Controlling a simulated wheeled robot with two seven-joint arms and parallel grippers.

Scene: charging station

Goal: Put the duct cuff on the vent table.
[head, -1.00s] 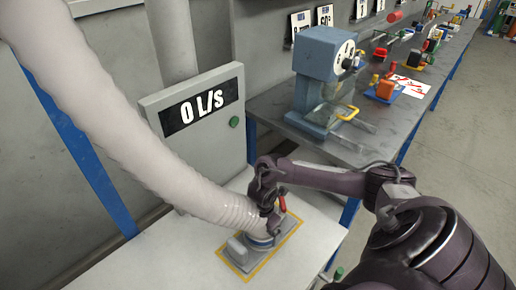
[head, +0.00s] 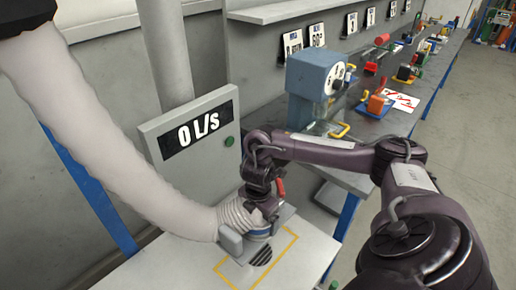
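The duct cuff (head: 261,233), a grey and blue collar, ends the ribbed white hose (head: 75,110) that comes down from the upper left. The white vent table (head: 165,268) has a dark slotted vent (head: 262,256) inside a yellow outline. The cuff is at the far side of this outline, and the vent shows in front of it. I cannot tell if the cuff touches the tabletop. My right gripper (head: 262,213) is at the cuff and appears shut on it; its fingertips are partly hidden. My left gripper is not in view.
A grey panel (head: 190,133) reading "0 L/s" with a green button stands behind the vent table. A blue gauge machine (head: 317,84) and several small parts stand on the long bench at the back right. The vent table's near left is bare.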

